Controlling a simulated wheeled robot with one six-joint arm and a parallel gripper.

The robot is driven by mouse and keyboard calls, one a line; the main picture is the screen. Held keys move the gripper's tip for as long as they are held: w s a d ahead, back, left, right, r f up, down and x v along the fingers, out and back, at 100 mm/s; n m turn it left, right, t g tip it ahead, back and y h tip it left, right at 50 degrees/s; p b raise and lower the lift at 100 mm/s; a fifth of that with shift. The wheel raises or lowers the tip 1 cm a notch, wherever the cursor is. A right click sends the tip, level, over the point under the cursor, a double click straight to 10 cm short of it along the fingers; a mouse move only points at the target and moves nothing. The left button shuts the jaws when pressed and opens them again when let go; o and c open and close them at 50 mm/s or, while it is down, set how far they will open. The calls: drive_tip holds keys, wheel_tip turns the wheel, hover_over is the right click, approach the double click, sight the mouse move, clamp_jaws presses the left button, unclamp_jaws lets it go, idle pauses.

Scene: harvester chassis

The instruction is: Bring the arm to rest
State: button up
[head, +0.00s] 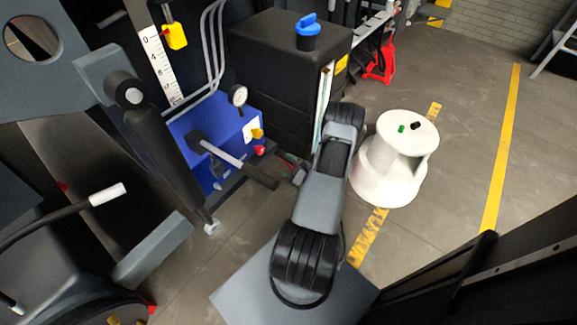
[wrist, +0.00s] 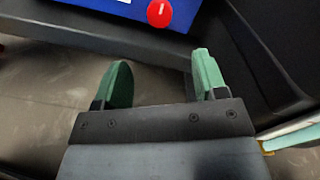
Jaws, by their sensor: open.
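My gripper (wrist: 160,82) shows in the wrist view with its two green fingers spread apart. Nothing is between them. In the head view my arm reaches forward from its base at the lower middle and bends down to the left near the black tank.
The blue unit (head: 232,130) with a gauge (head: 238,96) and a lever stands left of my arm. A black tank (head: 270,60) with a blue cap (head: 307,30) stands behind it. A white step stool (head: 385,175) stands close on the right. Open floor (head: 465,130) lies farther right.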

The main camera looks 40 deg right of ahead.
drive_tip(key=shift+s+d, duration=0.1)
drive_tip(key=shift+s, duration=0.35)
idle(0.4)
drive_tip(key=s+d+f+n+g+h, duration=0.3)
drive_tip(key=s+f+n+g+h, duration=0.1)
drive_tip(key=f+n+g, duration=0.45)
drive_tip(key=s+a+r+n+g+h+p, duration=0.15)
drive_tip(key=r+n+g+p, duration=0.3)
drive_tip(key=r, duration=0.65)
drive_tip(key=s+a+r+n+g+p, duration=0.15)
drive_tip(key=r+n+g+p, duration=0.35)
drive_tip(key=r, duration=0.6)
drive_tip(key=a+r+n+t+p, duration=0.1)
drive_tip(key=a+r+n+p, duration=0.2)
drive_tip(key=a+r, duration=0.6)
drive_tip(key=a+r+n+t+y+p, duration=0.1)
drive_tip(key=a+r+n+p, duration=0.3)
drive_tip(key=a+r, duration=0.5)
drive_tip(key=a+r+n+t+y+p, duration=0.1)
drive_tip(key=a+r+n+p, duration=0.2)
drive_tip(key=a+r, duration=0.6)
wheel_tip(320, 180, up, 11)
drive_tip(key=shift+n+t+p, duration=0.4)
drive_tip(key=shift+p, duration=0.1)
